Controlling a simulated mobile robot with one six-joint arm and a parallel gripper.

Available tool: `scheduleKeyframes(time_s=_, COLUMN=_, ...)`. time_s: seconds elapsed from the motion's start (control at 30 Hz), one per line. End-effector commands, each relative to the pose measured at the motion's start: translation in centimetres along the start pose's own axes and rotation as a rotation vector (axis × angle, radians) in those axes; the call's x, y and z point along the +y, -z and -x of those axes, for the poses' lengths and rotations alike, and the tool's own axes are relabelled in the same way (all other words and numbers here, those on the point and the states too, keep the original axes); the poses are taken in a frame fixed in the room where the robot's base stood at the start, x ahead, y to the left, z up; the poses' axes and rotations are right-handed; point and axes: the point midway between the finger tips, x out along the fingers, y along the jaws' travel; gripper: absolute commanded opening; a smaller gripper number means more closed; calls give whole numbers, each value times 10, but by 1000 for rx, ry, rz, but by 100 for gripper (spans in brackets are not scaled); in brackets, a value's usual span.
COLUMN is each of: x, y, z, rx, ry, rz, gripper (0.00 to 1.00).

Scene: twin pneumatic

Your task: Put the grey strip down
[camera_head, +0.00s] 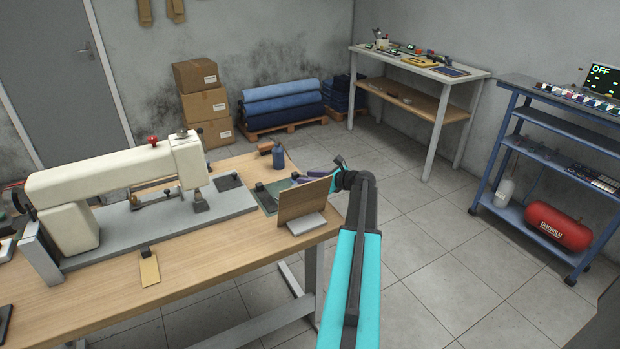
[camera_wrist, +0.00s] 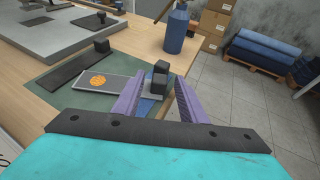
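A flat grey strip (camera_wrist: 100,84) with an orange round mark lies on a green mat (camera_wrist: 60,98) on the wooden table in the wrist view. A black upright block (camera_wrist: 160,78) stands at the strip's right end; I cannot tell whether it is joined to the strip. My gripper (camera_wrist: 160,82) has its purple fingers apart, with the block showing between them and gaps on both sides. In the head view my gripper (camera_head: 304,177) is low over the table's right end, partly behind an upright brown board (camera_head: 303,200). The strip cannot be made out there.
A sewing machine (camera_head: 115,185) on a grey plate fills the table's left and middle. A blue bottle (camera_wrist: 176,34) stands just beyond the mat. The brown board stands on the near edge. Open tiled floor lies to the right of the table.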

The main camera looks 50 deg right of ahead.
Motion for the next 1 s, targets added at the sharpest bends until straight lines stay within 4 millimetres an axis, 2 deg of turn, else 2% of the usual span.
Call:
scheduleKeyframes(time_s=0.17, x=1, y=1, z=18, rx=0, ry=0, rz=0, gripper=38)
scheduleKeyframes(time_s=0.7, x=1, y=0, z=98, rx=0, ry=1, rz=1, gripper=38)
scheduleKeyframes(time_s=0.83, x=1, y=0, z=109, rx=0, ry=-1, rz=0, gripper=38)
scheduleKeyframes(time_s=1.0, x=1, y=0, z=114, rx=0, ry=-2, rz=0, gripper=38)
